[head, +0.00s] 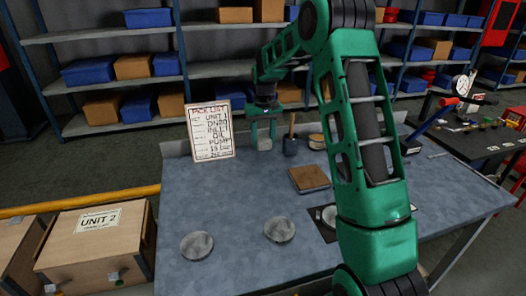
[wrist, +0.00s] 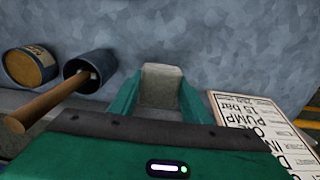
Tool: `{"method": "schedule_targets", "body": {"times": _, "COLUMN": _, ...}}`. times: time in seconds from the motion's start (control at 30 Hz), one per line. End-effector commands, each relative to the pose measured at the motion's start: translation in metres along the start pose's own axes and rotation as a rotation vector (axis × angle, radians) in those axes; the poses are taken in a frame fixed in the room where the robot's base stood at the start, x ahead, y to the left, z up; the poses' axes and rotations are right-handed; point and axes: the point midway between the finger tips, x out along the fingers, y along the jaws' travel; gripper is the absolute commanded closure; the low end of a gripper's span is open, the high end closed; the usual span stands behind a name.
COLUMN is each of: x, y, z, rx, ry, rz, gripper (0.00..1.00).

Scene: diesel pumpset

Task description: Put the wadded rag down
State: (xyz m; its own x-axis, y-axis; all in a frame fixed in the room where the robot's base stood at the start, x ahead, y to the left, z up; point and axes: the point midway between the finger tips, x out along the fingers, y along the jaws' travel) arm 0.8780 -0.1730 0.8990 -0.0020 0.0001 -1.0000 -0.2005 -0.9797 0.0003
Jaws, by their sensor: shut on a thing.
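My gripper (head: 264,126) is over the back of the blue-grey workbench (head: 235,195), between the pick-list board and a dark cup. It is shut on the wadded rag (head: 264,143), a pale grey-beige lump that hangs below the fingers. In the wrist view the rag (wrist: 161,82) sits between the two green fingers of my gripper (wrist: 160,95), with the bench surface beyond it. I cannot tell whether the rag touches the bench. My arm hides part of the bench's right side.
The pick-list board (head: 212,131) stands just left of my gripper. The dark cup (head: 291,146) with a wooden handle and a round tin (head: 317,141) are just right. A brown square (head: 309,179) and two grey discs (head: 196,245) (head: 279,229) lie nearer. The bench's middle left is clear.

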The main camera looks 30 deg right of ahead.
Motion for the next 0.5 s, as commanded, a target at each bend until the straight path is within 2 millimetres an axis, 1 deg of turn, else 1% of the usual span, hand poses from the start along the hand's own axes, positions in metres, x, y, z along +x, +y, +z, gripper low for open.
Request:
{"method": "schedule_targets", "body": {"times": 0.17, "x": 0.007, "y": 0.004, "z": -0.002, "rx": -0.001, "ry": -0.002, "rz": 0.0, "gripper": 0.81}}
{"method": "schedule_targets", "body": {"times": 0.27, "x": 0.018, "y": 0.004, "z": -0.002, "rx": -0.001, "ry": -0.002, "rz": 0.0, "gripper": 0.81}}
{"method": "schedule_targets", "body": {"times": 0.4, "x": 0.038, "y": 0.004, "z": -0.002, "rx": -0.001, "ry": -0.003, "rz": 0.0, "gripper": 0.81}}
{"method": "schedule_targets", "body": {"times": 0.5, "x": 0.043, "y": 0.004, "z": -0.002, "rx": -0.001, "ry": 0.0, "rz": 0.0, "gripper": 0.81}}
